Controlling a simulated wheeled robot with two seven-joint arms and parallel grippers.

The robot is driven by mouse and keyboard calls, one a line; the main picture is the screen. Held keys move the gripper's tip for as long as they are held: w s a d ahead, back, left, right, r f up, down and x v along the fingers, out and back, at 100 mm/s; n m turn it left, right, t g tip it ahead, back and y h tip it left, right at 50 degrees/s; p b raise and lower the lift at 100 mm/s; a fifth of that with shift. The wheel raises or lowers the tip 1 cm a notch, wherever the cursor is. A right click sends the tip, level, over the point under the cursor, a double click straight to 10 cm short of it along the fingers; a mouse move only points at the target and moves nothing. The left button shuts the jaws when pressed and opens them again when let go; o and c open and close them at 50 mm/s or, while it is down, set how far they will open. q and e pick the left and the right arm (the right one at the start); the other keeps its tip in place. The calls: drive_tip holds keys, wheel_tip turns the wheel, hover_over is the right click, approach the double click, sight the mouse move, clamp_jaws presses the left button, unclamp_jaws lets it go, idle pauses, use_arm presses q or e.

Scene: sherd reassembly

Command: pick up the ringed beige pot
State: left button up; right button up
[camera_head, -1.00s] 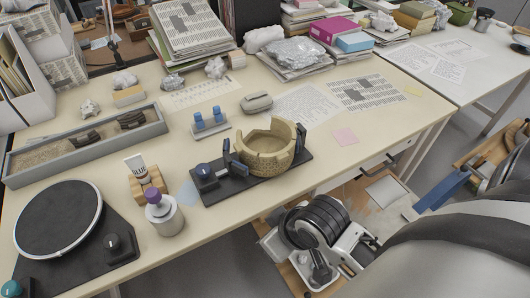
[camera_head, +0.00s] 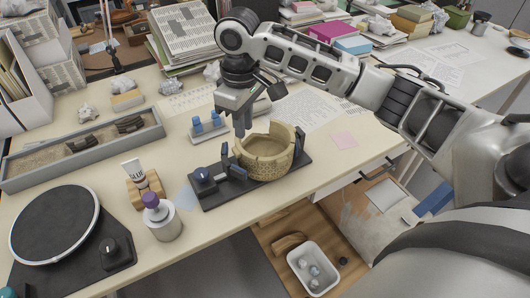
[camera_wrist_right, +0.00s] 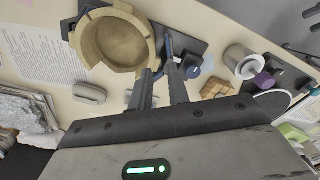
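The ringed beige pot (camera_head: 266,160) sits upright on a black stand (camera_head: 215,196), its rim broken and uneven. In the right wrist view the pot (camera_wrist_right: 97,48) shows from above, open and empty inside. My right gripper (camera_head: 240,134) points down just above the pot's left rim, beside the stand's upright clamp posts (camera_head: 226,158). In the right wrist view its two fingers (camera_wrist_right: 160,80) stand apart with nothing held between them. One finger is close to the pot's wall; I cannot tell whether they touch. My left gripper is not in view.
A blue knob (camera_head: 202,174) is on the stand's left end. A purple-capped jar (camera_head: 163,218), a glue tube on a wooden block (camera_head: 143,184) and a turntable (camera_head: 55,225) stand left. A sand tray (camera_head: 85,148) lies behind. The table right of the pot is fairly clear.

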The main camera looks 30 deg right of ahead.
sight(250, 156)
drive_tip(key=f, duration=0.4)
drive_tip(key=d+f, duration=0.1)
drive_tip(key=f, duration=0.9)
drive_tip(key=shift+w+d+f, duration=0.15)
drive_tip(key=shift+w+d, duration=0.1)
drive_tip(key=shift+w, duration=0.05)
clamp_jaws()
drive_tip(key=shift+a, duration=0.1)
idle(0.9)
